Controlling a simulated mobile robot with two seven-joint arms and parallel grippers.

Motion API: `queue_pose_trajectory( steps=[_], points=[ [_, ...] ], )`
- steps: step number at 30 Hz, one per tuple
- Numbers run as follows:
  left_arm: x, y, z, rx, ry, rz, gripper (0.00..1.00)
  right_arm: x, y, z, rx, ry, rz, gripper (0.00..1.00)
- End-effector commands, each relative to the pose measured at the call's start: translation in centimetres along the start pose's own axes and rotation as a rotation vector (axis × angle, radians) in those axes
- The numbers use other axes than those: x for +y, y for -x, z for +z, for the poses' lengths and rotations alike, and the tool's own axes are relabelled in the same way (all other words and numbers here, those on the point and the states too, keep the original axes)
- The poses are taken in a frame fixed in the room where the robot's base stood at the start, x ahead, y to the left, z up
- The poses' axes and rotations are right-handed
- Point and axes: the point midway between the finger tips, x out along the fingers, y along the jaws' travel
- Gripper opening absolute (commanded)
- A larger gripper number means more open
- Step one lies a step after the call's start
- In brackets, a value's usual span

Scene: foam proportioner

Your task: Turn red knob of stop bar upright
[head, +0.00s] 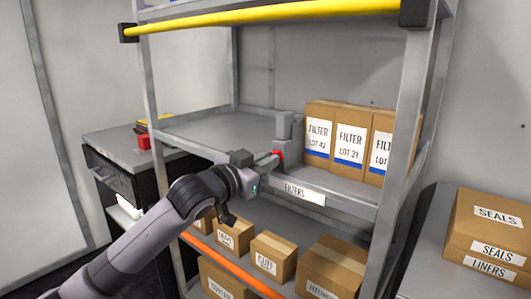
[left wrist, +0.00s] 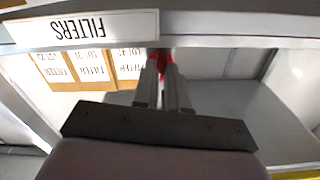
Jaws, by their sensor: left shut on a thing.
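The red knob (head: 278,154) sits low on a grey upright block (head: 284,128) at the front of the middle shelf, left of the filter boxes. My left gripper (head: 273,158) reaches in from the left at shelf height, its fingers shut on the knob. In the left wrist view the red knob (left wrist: 160,62) shows between the two fingertips (left wrist: 162,66), partly hidden by them. Which way the knob is turned cannot be told. My right gripper is not in view.
Several filter boxes (head: 349,140) stand right of the block, above the FILTERS label (head: 297,190). A yellow bar (head: 250,16) crosses the rack above, and an orange bar (head: 230,263) crosses below by more cartons (head: 272,255). The shelf left of the block is clear.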

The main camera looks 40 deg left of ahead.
Motion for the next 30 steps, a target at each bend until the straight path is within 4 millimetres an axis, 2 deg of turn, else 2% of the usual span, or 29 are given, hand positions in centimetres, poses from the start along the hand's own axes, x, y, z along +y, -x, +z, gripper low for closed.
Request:
queue_pose_trajectory(
  steps=[3,12,29,30],
  points=[
    [0.0,0.0,-0.2,-0.003,0.079,0.000,0.00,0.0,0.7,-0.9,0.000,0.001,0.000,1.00],
    [0.0,0.0,-0.1,-0.001,0.194,0.000,0.00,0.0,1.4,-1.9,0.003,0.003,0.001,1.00],
    [0.0,0.0,0.1,-0.001,0.224,0.001,0.00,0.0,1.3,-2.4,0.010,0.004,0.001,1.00],
    [0.0,0.0,0.1,-0.001,0.223,0.001,0.22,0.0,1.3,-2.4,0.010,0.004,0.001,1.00]
  ],
)
